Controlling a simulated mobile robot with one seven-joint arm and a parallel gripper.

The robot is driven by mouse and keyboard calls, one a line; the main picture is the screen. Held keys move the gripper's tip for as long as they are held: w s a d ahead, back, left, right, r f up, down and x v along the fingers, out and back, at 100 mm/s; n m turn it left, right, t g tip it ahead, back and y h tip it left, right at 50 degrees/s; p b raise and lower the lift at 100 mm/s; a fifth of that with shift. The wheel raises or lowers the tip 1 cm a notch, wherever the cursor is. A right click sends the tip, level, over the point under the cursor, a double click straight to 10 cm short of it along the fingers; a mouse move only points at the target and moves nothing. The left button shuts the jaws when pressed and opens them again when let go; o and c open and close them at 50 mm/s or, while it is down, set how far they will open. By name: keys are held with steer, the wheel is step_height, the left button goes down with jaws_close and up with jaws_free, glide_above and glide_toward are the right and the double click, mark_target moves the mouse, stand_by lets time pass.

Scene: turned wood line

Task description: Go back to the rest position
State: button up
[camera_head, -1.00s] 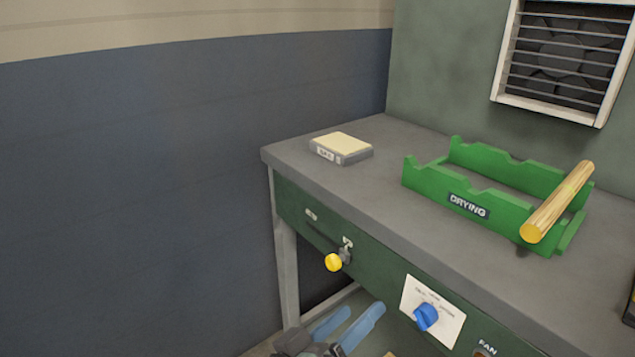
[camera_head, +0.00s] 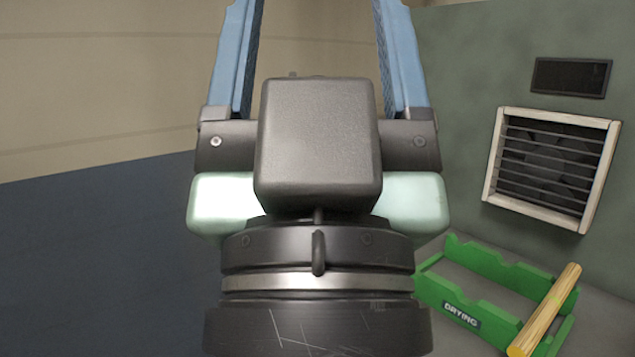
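My gripper (camera_head: 312,30) is raised close in front of the head camera and fills the middle of the view. Its two blue fingers point up and stand wide apart, with nothing seen between them. The fingertips run out of the top of the picture. A green rack marked DRYING (camera_head: 455,300) stands on the grey bench at the lower right. A light wooden rod (camera_head: 545,312) lies across the rack's right end. My gripper hides part of the bench and wall.
A vent with a pale frame and slats (camera_head: 550,168) is on the green wall above the rack. A dark panel (camera_head: 571,77) is above the vent. A blue and beige wall (camera_head: 90,240) is at the left.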

step_height(320, 180, up, 17)
steer(key=p, duration=1.4)
steer(key=shift+f, duration=0.15)
